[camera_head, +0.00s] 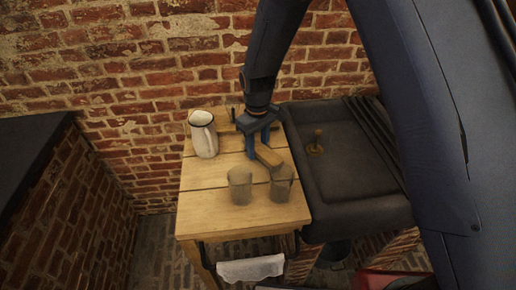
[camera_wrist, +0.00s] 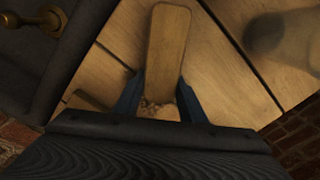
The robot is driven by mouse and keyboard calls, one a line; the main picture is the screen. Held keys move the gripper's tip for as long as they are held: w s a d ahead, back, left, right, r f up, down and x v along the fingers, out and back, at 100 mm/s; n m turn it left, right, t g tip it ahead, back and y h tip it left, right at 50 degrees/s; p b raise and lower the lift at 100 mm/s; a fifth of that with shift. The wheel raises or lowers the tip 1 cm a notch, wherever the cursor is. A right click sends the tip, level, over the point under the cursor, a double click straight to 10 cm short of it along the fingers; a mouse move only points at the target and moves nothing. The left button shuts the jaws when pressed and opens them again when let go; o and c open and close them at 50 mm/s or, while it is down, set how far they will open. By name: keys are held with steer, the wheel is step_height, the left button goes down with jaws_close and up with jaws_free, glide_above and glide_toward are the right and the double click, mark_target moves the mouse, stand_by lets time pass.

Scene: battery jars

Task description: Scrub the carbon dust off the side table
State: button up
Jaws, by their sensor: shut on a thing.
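The side table (camera_head: 215,222) is a pale plank-topped wooden table against the brick wall. My gripper (camera_head: 262,148) points down over its right back part. It is shut on a wooden-backed brush (camera_head: 268,156), whose long wooden back (camera_wrist: 168,48) stretches away from the fingers in the wrist view; a tuft of what look like bristles shows between the blue fingers (camera_wrist: 160,105). I cannot tell whether the brush touches the tabletop. No carbon dust can be clearly made out on the visible planks.
Two smoky glass jars (camera_head: 240,187) (camera_head: 282,184) stand close in front of the brush. A white enamel jug (camera_head: 203,135) stands at the back left. A dark sink (camera_head: 345,165) with a brass fitting (camera_head: 317,142) adjoins the right side. A cloth (camera_head: 250,268) hangs in front.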

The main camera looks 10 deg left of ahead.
steer(key=shift+w+a+b, duration=0.2)
steer(key=shift+w+b, duration=0.05)
steer(key=shift+w, duration=0.5)
steer(key=shift+w+a+b, duration=0.15)
steer(key=shift+w+b, duration=0.1)
steer(key=shift+w, duration=0.5)
